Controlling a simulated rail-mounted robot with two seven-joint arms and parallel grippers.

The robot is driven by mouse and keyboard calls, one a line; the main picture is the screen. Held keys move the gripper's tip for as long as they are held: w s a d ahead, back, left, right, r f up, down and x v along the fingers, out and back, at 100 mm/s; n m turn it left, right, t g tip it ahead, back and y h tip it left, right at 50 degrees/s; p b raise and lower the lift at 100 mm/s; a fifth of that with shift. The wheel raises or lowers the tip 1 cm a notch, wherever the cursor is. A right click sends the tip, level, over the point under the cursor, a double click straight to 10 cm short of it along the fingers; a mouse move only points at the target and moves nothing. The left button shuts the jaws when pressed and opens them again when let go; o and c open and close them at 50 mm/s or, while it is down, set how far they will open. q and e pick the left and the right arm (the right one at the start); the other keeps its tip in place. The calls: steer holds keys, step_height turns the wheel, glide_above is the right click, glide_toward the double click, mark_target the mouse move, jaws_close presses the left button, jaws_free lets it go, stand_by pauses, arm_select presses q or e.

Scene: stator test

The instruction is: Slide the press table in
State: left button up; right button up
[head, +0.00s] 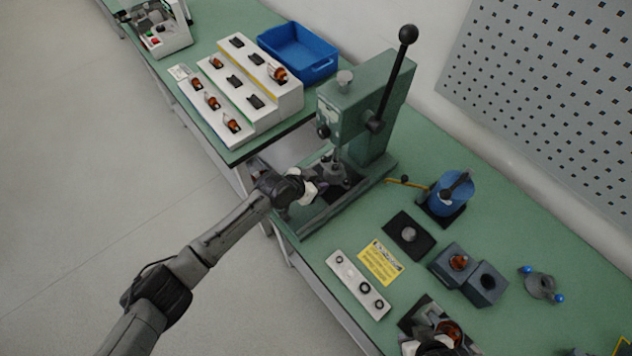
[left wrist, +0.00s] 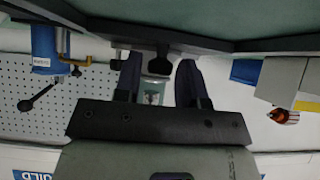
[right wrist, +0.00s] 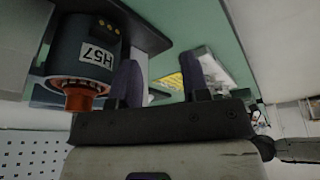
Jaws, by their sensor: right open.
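The green arbor press (head: 365,120) stands at the back of the bench, its long black lever up. Its dark press table (head: 340,186) is low at the front, under the ram, partly hidden by my left gripper (head: 316,188). In the left wrist view, which is upside down, a dark knob-like piece (left wrist: 158,62) under a dark plate lies between the fingers of my left gripper (left wrist: 158,75). The fingers stand apart with gaps on both sides.
A stepped white rack (head: 240,90) with small parts and a blue bin (head: 298,50) stand left of the press. A blue hand press (head: 450,190), dark blocks (head: 468,275), a yellow card (head: 381,262) and a white strip (head: 358,284) lie to its right.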

arm_select(q)
steer(key=shift+p+v, duration=0.95)
steer(key=shift+p, duration=0.25)
arm_select(e)
steer(key=shift+d+r, duration=0.15)
steer(key=shift+r, duration=1.05)
arm_select(q)
steer(key=p+v, duration=0.4)
steer(key=shift+r, duration=0.1)
arm_select(e)
step_height(320, 180, up, 4)
steer(key=shift+r, duration=0.1)
